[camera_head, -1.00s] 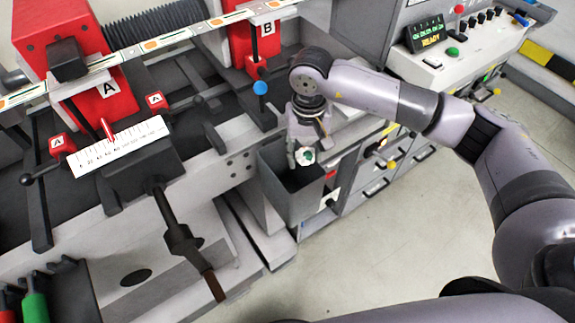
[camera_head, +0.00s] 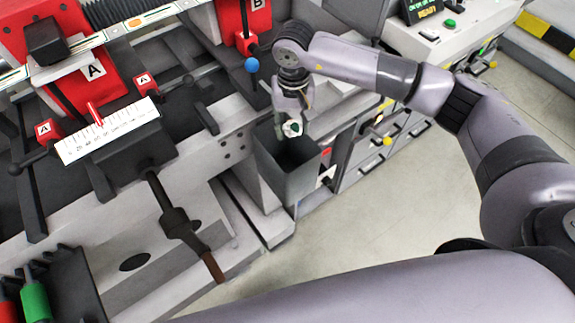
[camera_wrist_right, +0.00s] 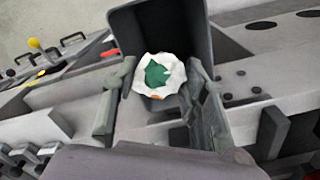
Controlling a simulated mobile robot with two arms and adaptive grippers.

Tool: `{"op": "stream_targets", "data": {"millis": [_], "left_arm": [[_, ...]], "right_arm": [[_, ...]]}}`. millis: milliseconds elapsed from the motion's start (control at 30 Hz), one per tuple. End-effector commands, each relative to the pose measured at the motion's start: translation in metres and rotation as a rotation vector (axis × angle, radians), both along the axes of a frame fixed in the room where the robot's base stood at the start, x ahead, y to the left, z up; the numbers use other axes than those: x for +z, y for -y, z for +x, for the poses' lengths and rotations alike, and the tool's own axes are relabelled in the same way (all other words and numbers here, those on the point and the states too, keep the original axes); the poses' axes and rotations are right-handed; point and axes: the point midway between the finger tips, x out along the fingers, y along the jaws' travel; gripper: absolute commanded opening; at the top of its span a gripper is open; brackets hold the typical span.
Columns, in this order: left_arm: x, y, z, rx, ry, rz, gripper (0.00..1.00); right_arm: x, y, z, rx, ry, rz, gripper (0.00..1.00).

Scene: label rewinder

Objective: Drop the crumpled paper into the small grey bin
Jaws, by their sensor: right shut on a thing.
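The crumpled paper (camera_head: 293,129) is a small white wad with a green patch. My right gripper (camera_head: 288,131) is shut on it and points down. In the right wrist view the paper (camera_wrist_right: 160,76) sits between the two fingers of the right gripper (camera_wrist_right: 157,92). The small grey bin (camera_head: 286,180) is an open, dark grey box beside the machine's front. The paper is above its opening, near the back rim in the head view. The bin's inside wall (camera_wrist_right: 150,30) shows behind the paper in the wrist view. My left gripper is out of view.
The label machine with red blocks A (camera_head: 85,75) and B (camera_head: 240,25) fills the left. A dark handle bar (camera_head: 175,220) juts forward. Drawers (camera_head: 385,150) stand to the right; open floor (camera_head: 400,210) lies in front.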

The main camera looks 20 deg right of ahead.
Motion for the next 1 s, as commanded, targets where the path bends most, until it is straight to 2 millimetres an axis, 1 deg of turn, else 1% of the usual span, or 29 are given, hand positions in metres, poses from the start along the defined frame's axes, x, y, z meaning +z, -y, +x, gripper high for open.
{"op": "stream_targets", "data": {"millis": [200,233,567,867,1000], "left_arm": [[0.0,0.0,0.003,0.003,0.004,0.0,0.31],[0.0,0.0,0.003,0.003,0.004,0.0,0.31],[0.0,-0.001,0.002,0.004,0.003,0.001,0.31],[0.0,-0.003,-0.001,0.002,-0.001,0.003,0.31],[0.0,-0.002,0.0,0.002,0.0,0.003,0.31]], "right_arm": [[-0.001,0.0,0.0,0.0,0.0,0.001,0.3],[-0.001,0.0,0.0,0.0,0.0,0.001,0.42],[0.0,0.0,0.0,0.0,0.0,0.001,0.64],[0.0,0.0,0.0,0.0,0.0,0.001,0.64],[0.012,0.0,0.001,0.0,0.002,0.002,0.64]]}}
